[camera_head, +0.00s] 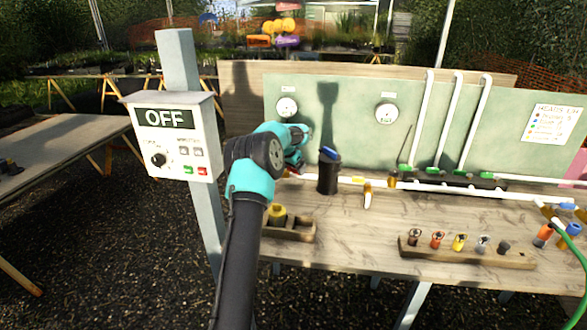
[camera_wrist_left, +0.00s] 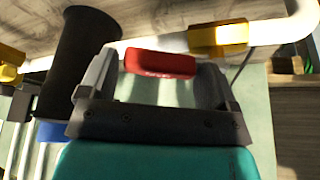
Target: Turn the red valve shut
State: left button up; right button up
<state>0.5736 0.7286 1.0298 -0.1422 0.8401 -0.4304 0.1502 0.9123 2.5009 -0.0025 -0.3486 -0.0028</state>
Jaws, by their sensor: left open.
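The red valve handle (camera_wrist_left: 160,63) shows in the left wrist view, between the two fingers of my left gripper (camera_wrist_left: 157,75). The fingers stand apart on either side of the handle, with a gap visible, and do not look closed on it. A white pipe (camera_wrist_left: 270,32) with a yellow fitting (camera_wrist_left: 220,37) runs just beyond the handle. In the head view my left gripper (camera_head: 297,157) is at the pipe near the back panel, and my arm hides most of the valve there. My right gripper is in neither view.
A black cylinder with a blue top (camera_head: 328,172) stands close beside my left gripper, and is also large in the wrist view (camera_wrist_left: 75,60). A control box reading OFF (camera_head: 168,140) stands at left. A wooden rack (camera_head: 465,255) lies at the bench front.

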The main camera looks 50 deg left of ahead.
pick_arm(q)
jog(key=c, duration=1)
jog(key=shift+s+a, duration=0.1)
